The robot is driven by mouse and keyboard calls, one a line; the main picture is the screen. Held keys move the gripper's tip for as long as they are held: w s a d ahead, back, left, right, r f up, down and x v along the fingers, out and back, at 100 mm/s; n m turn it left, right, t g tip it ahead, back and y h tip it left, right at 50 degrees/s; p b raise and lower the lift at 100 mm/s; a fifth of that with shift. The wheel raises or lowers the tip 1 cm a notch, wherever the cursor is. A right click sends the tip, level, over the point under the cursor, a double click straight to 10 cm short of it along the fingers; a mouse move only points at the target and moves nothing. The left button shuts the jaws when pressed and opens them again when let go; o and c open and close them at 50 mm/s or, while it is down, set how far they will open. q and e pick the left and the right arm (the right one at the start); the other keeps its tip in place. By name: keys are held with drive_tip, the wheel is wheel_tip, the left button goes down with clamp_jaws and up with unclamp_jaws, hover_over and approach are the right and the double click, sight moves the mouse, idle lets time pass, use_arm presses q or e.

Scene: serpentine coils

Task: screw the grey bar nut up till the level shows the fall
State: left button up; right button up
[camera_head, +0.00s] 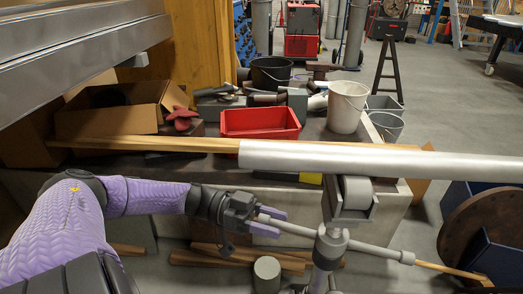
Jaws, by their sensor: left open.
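The grey bar nut (332,243) sits on an upright post below a roller head, with a bar through it to each side. The bar's right end (405,257) has a grey knob. My left gripper (268,222), with lilac fingers, is open at the bar's left end; I cannot tell whether it touches. The roller head (353,194) stands under a long pale grey pipe (380,160). A small yellow piece (310,178) shows below the pipe, mostly hidden; I cannot tell whether it is the level. My right gripper is not in view.
Behind the pipe, a bench holds a red tray (260,122), a white bucket (347,106), a black bucket (271,72) and a cardboard box (112,108). Timber pieces (235,256) and a grey cylinder (267,274) lie below my left gripper. A brown disc (480,228) stands at right.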

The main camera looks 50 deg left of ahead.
use_arm(q)
drive_tip(key=v, duration=0.8)
drive_tip(key=shift+s+a, duration=0.15)
drive_tip(key=shift+a, duration=0.2)
drive_tip(key=shift+r, duration=0.1)
